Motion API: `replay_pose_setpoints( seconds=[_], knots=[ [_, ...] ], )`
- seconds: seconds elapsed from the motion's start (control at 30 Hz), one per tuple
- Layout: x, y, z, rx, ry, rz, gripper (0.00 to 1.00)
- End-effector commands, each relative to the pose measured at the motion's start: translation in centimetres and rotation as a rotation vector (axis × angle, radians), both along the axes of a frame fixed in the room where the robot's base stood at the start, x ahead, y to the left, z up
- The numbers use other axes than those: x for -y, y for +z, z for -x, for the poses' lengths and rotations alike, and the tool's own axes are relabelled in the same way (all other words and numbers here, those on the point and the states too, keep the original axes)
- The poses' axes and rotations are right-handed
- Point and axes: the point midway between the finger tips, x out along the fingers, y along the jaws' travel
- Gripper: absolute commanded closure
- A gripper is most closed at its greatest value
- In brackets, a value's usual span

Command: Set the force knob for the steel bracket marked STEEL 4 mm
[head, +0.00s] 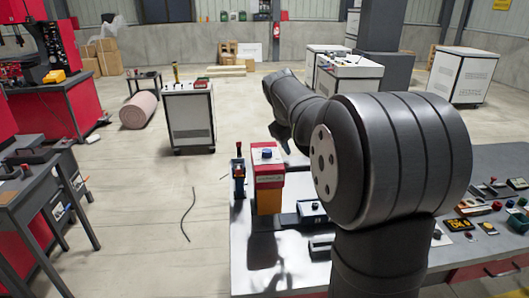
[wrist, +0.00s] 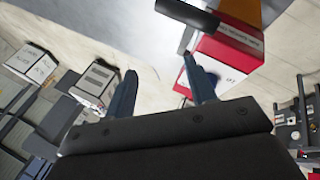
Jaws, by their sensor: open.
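A red and orange box unit (head: 268,190) stands on the table, with a blue knob (head: 266,153) on its pale top. I cannot tell whether this is the force knob. My gripper (head: 280,140) is above and right of the unit, partly hidden by my arm. In the wrist view my gripper (wrist: 160,82) is open and empty, its blue-grey fingers spread apart. I cannot make out a bracket marked STEEL 4 mm.
A blue and black device (head: 239,170) stands left of the unit. My arm hides the table's middle.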

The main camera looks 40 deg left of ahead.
Motion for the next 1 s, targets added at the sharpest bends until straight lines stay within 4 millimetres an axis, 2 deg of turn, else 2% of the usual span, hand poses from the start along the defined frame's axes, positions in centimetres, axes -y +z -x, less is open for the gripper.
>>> replay_pose_setpoints(
  seconds=[0.03, 0.17, 0.4, 0.53, 0.6, 0.7, 0.8, 1.0],
  knots=[
    [-1.1, -0.1, 1.6, 0.038, 0.120, 0.098, 0.49],
    [-3.1, -0.5, 5.0, 0.145, 0.418, 0.386, 0.49],
    [-7.1, 0.9, 12.1, 0.384, 0.965, 0.993, 0.49],
    [-8.9, 2.0, 15.2, 0.489, 1.150, 1.261, 0.49],
    [-9.6, 1.7, 16.4, 0.515, 1.197, 1.363, 0.49],
    [-10.0, 0.6, 17.3, 0.522, 1.217, 1.448, 0.49],
    [-10.1, 0.0, 17.2, 0.523, 1.215, 1.472, 0.49],
    [-10.0, -1.0, 14.7, 0.519, 1.211, 1.472, 0.49]
  ],
)
